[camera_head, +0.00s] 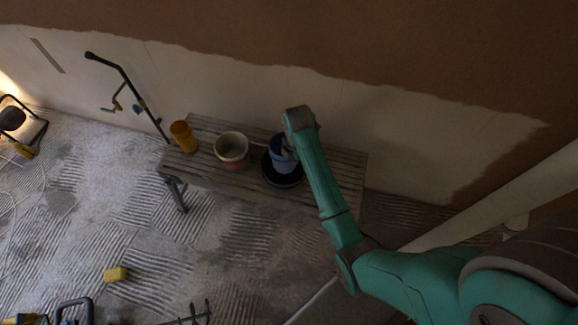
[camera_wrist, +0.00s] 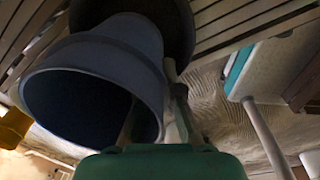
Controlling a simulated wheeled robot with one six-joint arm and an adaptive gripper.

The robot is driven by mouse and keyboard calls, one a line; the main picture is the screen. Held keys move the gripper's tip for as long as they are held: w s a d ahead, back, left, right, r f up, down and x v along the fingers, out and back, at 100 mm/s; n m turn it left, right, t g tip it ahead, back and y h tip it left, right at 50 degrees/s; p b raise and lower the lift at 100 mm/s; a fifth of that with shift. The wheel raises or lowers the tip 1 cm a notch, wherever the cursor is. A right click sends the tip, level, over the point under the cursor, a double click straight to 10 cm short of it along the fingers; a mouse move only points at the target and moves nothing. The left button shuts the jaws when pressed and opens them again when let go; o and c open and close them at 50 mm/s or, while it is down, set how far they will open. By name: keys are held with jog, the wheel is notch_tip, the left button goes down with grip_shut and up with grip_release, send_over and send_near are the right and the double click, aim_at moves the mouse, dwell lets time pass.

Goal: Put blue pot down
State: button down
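The blue pot (camera_head: 281,161) is upright over a round black dish (camera_head: 270,179) on the slatted bench. In the wrist view the blue pot (camera_wrist: 95,62) fills the left side, its open mouth towards the camera and the black dish (camera_wrist: 178,22) behind its base. My gripper (camera_head: 292,152) is at the pot's right side. In the wrist view my gripper (camera_wrist: 152,100) has one finger inside the mouth and one outside, shut on the pot's wall. I cannot tell whether the pot's base touches the dish.
On the slatted bench (camera_head: 335,185), a white and reddish pot (camera_head: 231,160) stands left of the blue pot, and a yellow container (camera_head: 183,137) further left. The bench's right end is bare. A yellow sponge-like block (camera_head: 116,274) lies on the floor. The plastered wall is close behind.

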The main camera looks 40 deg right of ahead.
aim_at(293, 168)
jog(key=shift+f, duration=3)
jog(key=shift+f, duration=0.25)
jog(key=c, duration=1.3)
grip_release()
jog(key=shift+r, duration=0.1)
jog(key=r, duration=1.2)
jog(key=shift+s+r, duration=0.15)
jog(key=shift+s, duration=0.15)
